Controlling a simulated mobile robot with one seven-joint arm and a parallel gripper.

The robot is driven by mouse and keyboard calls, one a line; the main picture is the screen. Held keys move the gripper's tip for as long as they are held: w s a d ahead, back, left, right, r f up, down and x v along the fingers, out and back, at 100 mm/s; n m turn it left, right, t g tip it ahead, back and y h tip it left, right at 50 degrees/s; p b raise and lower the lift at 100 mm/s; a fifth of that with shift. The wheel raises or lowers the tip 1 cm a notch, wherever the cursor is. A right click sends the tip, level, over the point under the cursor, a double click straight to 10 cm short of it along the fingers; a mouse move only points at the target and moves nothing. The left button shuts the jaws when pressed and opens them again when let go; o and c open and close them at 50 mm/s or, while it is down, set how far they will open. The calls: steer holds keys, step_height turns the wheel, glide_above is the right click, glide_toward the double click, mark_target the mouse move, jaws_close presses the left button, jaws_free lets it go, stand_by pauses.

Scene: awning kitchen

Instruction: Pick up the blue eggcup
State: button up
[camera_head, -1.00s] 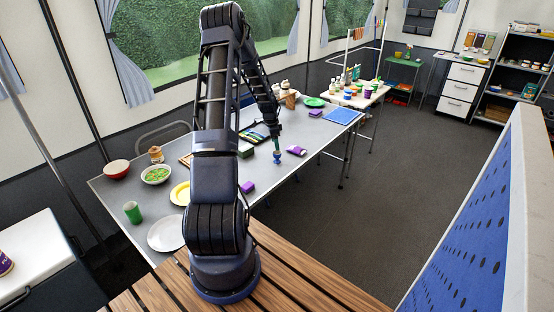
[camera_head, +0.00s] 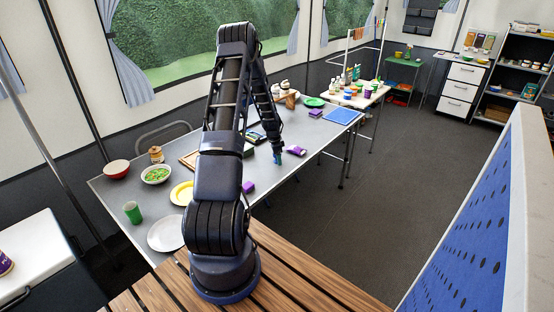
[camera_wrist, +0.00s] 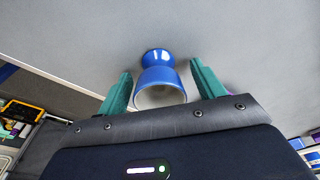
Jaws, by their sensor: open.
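The blue eggcup (camera_wrist: 160,75) shows in the wrist view, with its pale hollow opening toward my gripper. It stands on the grey table (camera_wrist: 235,40). My gripper (camera_wrist: 160,85) is open, with one green finger on each side of the eggcup. A gap shows between each finger and the cup. In the head view my gripper (camera_head: 278,157) is low over the table (camera_head: 215,228), and its fingers largely hide the eggcup there.
A purple packet (camera_head: 296,151) lies just right of my gripper, and a purple box (camera_head: 248,187) lies to the near left. A yellow plate (camera_head: 181,193), a white plate (camera_head: 165,234) and a green cup (camera_head: 132,212) are farther left. The table between gripper and front edge is clear.

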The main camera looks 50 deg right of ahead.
steer(key=c, duration=1.1)
steer(key=shift+o, duration=0.2)
